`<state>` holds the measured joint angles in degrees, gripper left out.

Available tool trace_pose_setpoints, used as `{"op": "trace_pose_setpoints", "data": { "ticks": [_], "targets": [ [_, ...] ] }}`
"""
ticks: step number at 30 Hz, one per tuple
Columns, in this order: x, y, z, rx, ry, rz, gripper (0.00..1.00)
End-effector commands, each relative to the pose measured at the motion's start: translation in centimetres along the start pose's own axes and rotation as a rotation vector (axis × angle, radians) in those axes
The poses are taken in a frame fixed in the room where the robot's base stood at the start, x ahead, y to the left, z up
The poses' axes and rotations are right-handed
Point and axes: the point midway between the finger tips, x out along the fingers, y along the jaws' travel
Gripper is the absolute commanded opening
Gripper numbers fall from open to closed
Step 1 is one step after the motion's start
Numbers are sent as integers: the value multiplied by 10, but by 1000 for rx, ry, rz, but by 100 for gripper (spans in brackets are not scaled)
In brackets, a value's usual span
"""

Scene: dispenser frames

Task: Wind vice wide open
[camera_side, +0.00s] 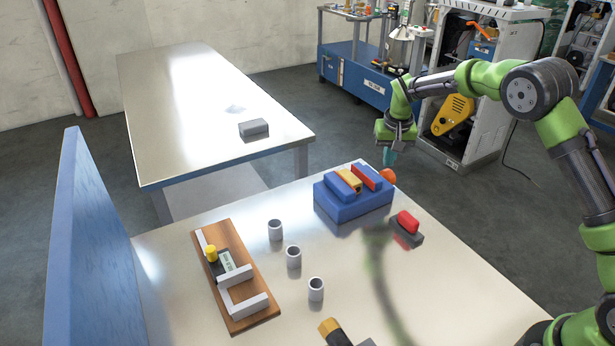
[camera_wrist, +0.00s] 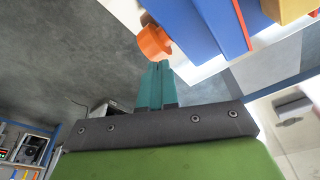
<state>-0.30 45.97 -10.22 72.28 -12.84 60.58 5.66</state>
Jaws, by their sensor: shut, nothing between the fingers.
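The blue vice (camera_side: 345,207) stands near the far edge of the front table. A yellow block (camera_side: 349,181) sits between its upright jaws, beside a red strip (camera_side: 365,176). An orange knob (camera_side: 388,177) is at the vice's right end. In the wrist view the knob (camera_wrist: 153,41) is beside the vice's blue side (camera_wrist: 198,25), and part of the yellow block (camera_wrist: 287,8) shows. My gripper (camera_side: 388,163) is shut and empty, pointing down close to the knob. Its teal fingertips (camera_wrist: 158,66) look right next to the knob; I cannot tell whether they touch.
A red-topped block (camera_side: 407,225) is to the right of the vice. Grey cups (camera_side: 293,257) and a wooden fixture board (camera_side: 262,310) lie to the left. A blue panel (camera_side: 90,250) stands at the left edge. A second table (camera_side: 200,100) with a grey box (camera_side: 254,128) is behind.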

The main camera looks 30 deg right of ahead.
Motion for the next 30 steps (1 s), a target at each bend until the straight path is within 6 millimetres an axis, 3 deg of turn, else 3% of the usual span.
{"op": "trace_pose_setpoints", "data": {
  "ticks": [9, 30],
  "targets": [
    [-3, 7, 12, 0, 0, 0, 0],
    [5, 7, 13, 0, 0, -1, 0]
  ]
}}
